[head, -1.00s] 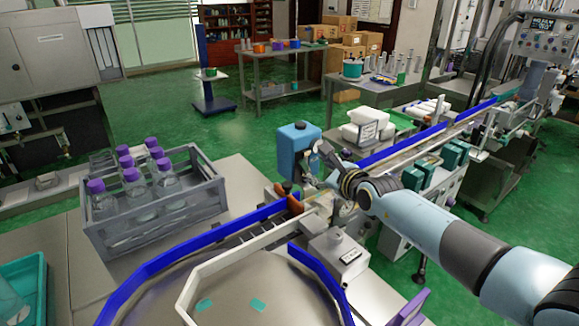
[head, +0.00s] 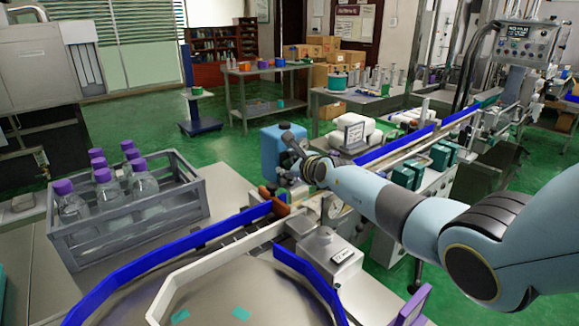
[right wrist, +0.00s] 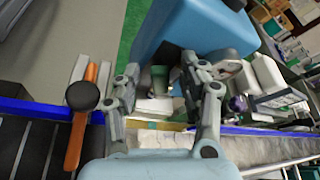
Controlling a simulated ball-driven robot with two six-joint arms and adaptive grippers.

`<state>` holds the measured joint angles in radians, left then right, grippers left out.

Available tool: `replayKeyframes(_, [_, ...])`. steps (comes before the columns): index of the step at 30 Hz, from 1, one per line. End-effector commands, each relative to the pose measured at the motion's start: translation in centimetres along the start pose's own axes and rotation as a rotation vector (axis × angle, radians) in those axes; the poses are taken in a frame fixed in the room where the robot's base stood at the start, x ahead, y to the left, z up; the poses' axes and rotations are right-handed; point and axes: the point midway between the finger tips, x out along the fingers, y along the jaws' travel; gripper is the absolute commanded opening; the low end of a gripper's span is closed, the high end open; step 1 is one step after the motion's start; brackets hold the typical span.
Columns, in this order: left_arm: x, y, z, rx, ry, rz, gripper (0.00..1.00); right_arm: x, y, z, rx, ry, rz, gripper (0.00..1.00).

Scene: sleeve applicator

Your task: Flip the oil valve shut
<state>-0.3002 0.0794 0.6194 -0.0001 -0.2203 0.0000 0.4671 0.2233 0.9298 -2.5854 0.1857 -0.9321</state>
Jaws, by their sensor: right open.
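A blue tank (head: 272,152) stands beside the conveyor, near the middle of the head view. Its blue body also fills the upper middle of the right wrist view (right wrist: 190,25). My right gripper (head: 287,150) is in front of the tank and partly covers it. In the right wrist view its fingers (right wrist: 157,84) are spread, with nothing held between them. I cannot clearly make out the oil valve; the gripper hides part of the tank. An orange bar (right wrist: 77,135) with a dark round knob (right wrist: 82,95) shows left of the fingers. My left gripper is not in view.
A grey crate (head: 150,222) of purple-capped bottles stands on the left. A blue-railed conveyor (head: 385,152) runs behind my right arm. A metal box (head: 325,250) and round table (head: 230,300) are in front. Green floor is open behind the crate.

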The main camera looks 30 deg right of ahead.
Motion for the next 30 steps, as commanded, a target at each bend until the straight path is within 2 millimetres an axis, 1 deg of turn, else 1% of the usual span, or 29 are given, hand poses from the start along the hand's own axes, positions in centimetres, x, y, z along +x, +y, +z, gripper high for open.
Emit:
replayKeyframes(1, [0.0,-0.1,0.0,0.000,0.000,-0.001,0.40,0.0,0.0,0.0,0.000,0.000,0.000,0.40])
replayKeyframes(10, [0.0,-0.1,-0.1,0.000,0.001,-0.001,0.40,0.0,0.0,0.0,0.000,0.000,0.000,0.00])
replayKeyframes(14, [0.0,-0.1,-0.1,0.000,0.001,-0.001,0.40,0.0,0.0,0.0,0.000,0.000,0.000,0.00])
replayKeyframes(17, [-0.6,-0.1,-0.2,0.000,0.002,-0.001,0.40,-0.1,0.2,0.0,-0.026,0.003,-0.010,0.00])
replayKeyframes(21, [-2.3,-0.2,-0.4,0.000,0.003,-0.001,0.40,-0.1,1.1,0.2,-0.152,0.003,-0.059,0.00])
replayKeyframes(23, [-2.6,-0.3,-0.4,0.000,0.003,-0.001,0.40,0.0,1.5,0.1,-0.212,0.002,-0.084,0.00])
replayKeyframes(27, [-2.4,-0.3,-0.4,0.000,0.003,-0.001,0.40,0.1,2.2,-0.3,-0.313,-0.001,-0.127,0.00])
replayKeyframes(30, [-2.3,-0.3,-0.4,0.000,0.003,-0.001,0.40,0.1,2.4,-0.4,-0.342,0.000,-0.139,0.00])
